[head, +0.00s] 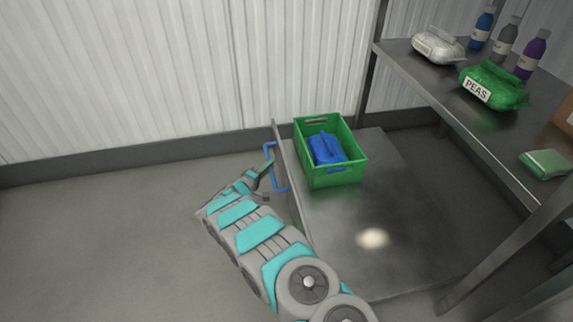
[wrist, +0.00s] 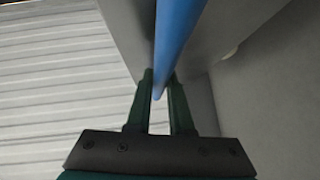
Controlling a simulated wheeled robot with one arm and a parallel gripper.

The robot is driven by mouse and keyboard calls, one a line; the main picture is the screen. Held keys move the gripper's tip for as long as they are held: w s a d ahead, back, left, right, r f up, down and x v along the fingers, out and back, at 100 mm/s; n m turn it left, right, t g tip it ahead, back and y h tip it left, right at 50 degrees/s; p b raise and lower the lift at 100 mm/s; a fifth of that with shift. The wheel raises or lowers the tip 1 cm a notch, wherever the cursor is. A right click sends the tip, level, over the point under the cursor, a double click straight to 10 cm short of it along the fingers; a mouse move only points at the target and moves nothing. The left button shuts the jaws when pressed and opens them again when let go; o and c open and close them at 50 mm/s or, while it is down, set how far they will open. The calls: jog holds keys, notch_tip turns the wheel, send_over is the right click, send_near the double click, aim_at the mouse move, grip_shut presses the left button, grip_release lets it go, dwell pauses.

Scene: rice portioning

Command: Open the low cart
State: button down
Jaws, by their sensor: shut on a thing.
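The low cart (head: 375,215) is a flat grey platform on the floor under the shelf, with an upright panel along its left side. A blue bar handle (head: 281,189) is fixed to that panel's outer side. My gripper (head: 268,170) is at the handle. In the wrist view the blue handle (wrist: 175,45) runs between the two dark green fingers (wrist: 160,95), which are shut on it. A green crate (head: 334,178) with a blue packet (head: 326,149) in it stands on the cart's far end.
A metal shelf (head: 400,52) stands over the cart's right side, holding a white bag (head: 438,46), a green peas bag (head: 493,86), several bottles and a green packet (head: 545,164). Its leg (head: 500,235) is at the lower right. The floor (head: 100,240) to the left is clear, before the corrugated wall.

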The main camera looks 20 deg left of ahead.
jog(key=shift+s+a+f, duration=0.1)
jog(key=shift+s+a, duration=0.4)
jog(key=shift+a, duration=0.25)
jog(key=shift+s+a, duration=0.45)
jog(key=shift+a, duration=0.25)
jog(key=c, duration=0.8)
grip_release()
jog(key=v, duration=0.7)
jog(key=shift+s, duration=0.35)
